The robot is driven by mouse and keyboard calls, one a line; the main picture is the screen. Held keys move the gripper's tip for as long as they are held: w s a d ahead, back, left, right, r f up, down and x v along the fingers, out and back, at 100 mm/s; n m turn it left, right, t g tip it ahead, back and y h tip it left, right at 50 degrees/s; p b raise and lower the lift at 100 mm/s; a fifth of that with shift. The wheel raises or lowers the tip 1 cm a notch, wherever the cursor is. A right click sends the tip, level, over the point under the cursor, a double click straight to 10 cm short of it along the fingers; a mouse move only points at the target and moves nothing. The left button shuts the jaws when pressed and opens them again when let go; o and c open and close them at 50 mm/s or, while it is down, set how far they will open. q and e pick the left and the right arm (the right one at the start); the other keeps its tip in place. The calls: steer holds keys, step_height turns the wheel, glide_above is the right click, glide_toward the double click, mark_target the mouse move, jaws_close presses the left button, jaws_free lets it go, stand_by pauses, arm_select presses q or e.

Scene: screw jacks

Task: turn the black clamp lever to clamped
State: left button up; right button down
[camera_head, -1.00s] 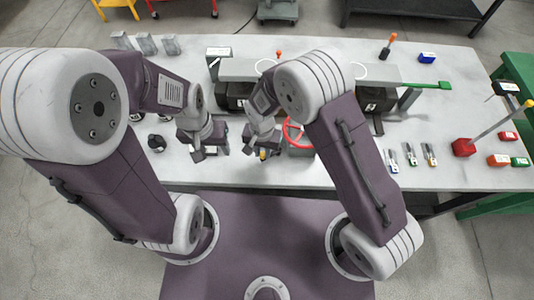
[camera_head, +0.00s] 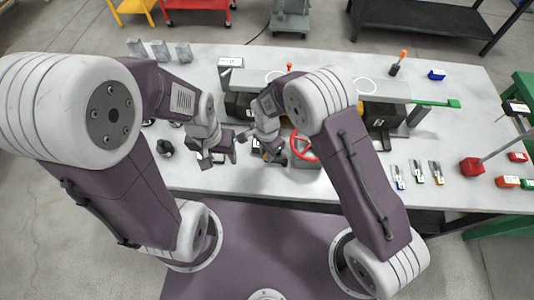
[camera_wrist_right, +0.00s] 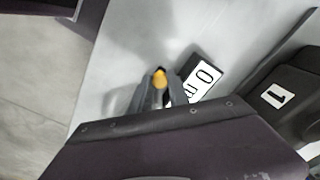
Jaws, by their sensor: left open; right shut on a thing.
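My right gripper (camera_head: 268,150) is at the front of the left black jack, left of the red handwheel (camera_head: 305,145). It is shut on what appears to be the black clamp lever; in the right wrist view only its yellow tip (camera_wrist_right: 159,79) shows between the fingers (camera_wrist_right: 160,95). The rest of the lever is hidden. A black plate with a white label (camera_wrist_right: 203,80) lies close beside the fingers. The jack body, marked 1 (camera_wrist_right: 285,97), is at the right. My left gripper (camera_head: 220,160) is open and empty, left of my right gripper.
A second black jack (camera_head: 385,112) stands to the right, with a green bar (camera_head: 435,103) beside it. Several small tools (camera_head: 417,173) and a red block (camera_head: 472,167) are further right. Grey angle blocks (camera_head: 160,51) stand at the back left. The front right of the table is partly clear.

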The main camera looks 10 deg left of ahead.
steer(key=shift+w, duration=0.1)
stand_by(0.3)
steer(key=c, duration=1.3)
jaws_free()
steer(key=shift+o, duration=0.2)
steer(key=shift+r, duration=0.1)
step_height(320, 180, up, 9)
steer(key=shift+b, duration=0.4)
